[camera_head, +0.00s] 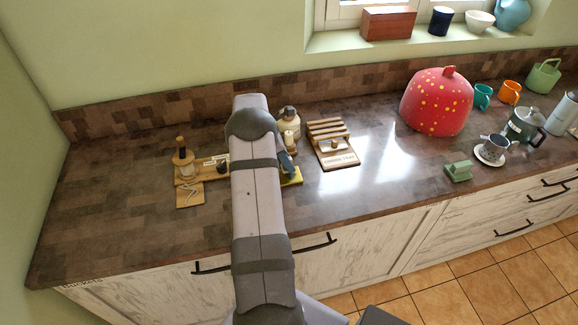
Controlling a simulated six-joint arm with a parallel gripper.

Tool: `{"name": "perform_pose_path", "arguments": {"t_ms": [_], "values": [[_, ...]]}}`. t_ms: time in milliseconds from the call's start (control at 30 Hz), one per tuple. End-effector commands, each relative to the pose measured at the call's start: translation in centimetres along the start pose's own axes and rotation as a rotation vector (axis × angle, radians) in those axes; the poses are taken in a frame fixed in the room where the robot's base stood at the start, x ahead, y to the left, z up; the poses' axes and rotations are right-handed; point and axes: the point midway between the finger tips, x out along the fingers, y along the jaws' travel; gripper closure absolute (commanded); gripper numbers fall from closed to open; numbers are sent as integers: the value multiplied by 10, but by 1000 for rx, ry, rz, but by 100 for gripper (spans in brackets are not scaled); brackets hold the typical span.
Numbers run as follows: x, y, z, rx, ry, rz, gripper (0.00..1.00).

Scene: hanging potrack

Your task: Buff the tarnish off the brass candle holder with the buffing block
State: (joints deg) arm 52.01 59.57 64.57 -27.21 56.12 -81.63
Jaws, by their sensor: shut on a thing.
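My arm's grey link crosses the middle of the counter and hides my gripper and what it holds. Just right of the link, a small blue-grey piece (287,163) shows tilted above a yellow pad (293,178); I cannot tell whether it is the buffing block. Behind it, a small pale-topped upright piece (289,138) may be the candle holder, but its tarnish is too small to make out. Whether the blue-grey piece touches it is unclear.
A slatted wooden rack with a labelled front (338,160) stands right of the arm. A wooden stand (184,165) is at left. A cream jar (289,116) stands behind. A red spotted dome (437,102), a green block (458,171) and crockery are farther right.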

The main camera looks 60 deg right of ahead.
Motion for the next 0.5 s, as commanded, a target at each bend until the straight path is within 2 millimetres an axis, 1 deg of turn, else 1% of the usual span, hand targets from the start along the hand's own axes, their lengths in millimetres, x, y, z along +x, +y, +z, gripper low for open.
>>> {"name": "perform_pose_path", "arguments": {"t_ms": [67,100,167,500], "values": [[1,6,-1,0,1,1,92],[3,4,-2,0,2,1,92],[-1,-1,0,0,1,-2,92],[0,-28,0,1,1,-3,92]]}}
